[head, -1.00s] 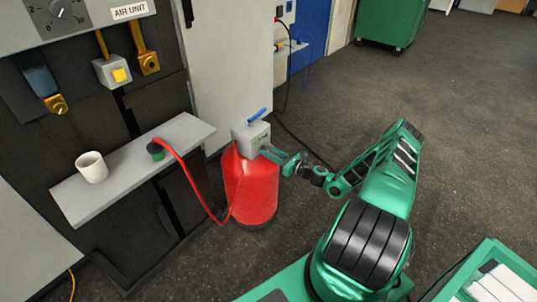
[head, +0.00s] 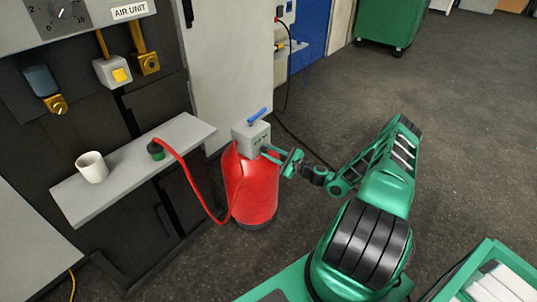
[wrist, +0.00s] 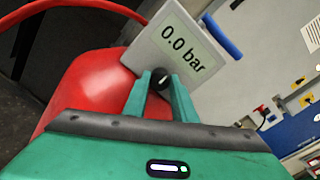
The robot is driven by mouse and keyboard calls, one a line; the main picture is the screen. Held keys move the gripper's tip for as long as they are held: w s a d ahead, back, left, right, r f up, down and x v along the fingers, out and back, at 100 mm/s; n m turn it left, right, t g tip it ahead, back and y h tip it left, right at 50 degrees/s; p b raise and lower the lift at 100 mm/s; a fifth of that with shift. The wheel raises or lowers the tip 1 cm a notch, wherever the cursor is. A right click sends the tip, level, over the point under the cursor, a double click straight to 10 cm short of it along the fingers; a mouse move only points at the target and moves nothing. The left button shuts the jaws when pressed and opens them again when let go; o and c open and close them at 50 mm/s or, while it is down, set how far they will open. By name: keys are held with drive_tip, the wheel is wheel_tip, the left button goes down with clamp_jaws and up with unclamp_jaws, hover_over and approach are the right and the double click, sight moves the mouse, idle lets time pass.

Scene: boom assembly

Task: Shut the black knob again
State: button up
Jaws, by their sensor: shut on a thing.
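The black knob (wrist: 159,79) is on the front of a grey box (wrist: 148,48) whose display reads 0.0 bar. The box sits on top of a red tank (head: 252,187), also seen in the wrist view (wrist: 82,88). My gripper (wrist: 161,85) has its two green fingers on either side of the knob and is shut on it. In the head view my gripper (head: 275,154) reaches the box from the right, and the knob is hidden there by the fingers. A white line shows on the knob's face.
A blue lever (head: 257,115) sits on top of the box. A red hose (head: 190,176) runs from the tank to a grey shelf (head: 132,165) with a white cup (head: 92,167). A green crate (head: 488,272) is at the lower right. The floor to the right is open.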

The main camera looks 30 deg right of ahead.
drive_tip(key=n, duration=0.3)
drive_tip(key=shift+n, duration=0.3)
drive_tip(key=n, duration=0.3)
drive_tip(key=shift+f+n, duration=0.1)
drive_tip(key=shift+n, duration=0.2)
drive_tip(key=n, duration=0.3)
drive_tip(key=shift+s+n, duration=0.1)
drive_tip(key=shift+n, duration=0.2)
drive_tip(key=n, duration=0.3)
drive_tip(key=shift+f+h, duration=0.1)
drive_tip(key=shift+h, duration=0.2)
drive_tip(key=n, duration=0.6)
drive_tip(key=shift+f+n, duration=0.1)
drive_tip(key=shift+n, duration=0.2)
drive_tip(key=n, duration=0.6)
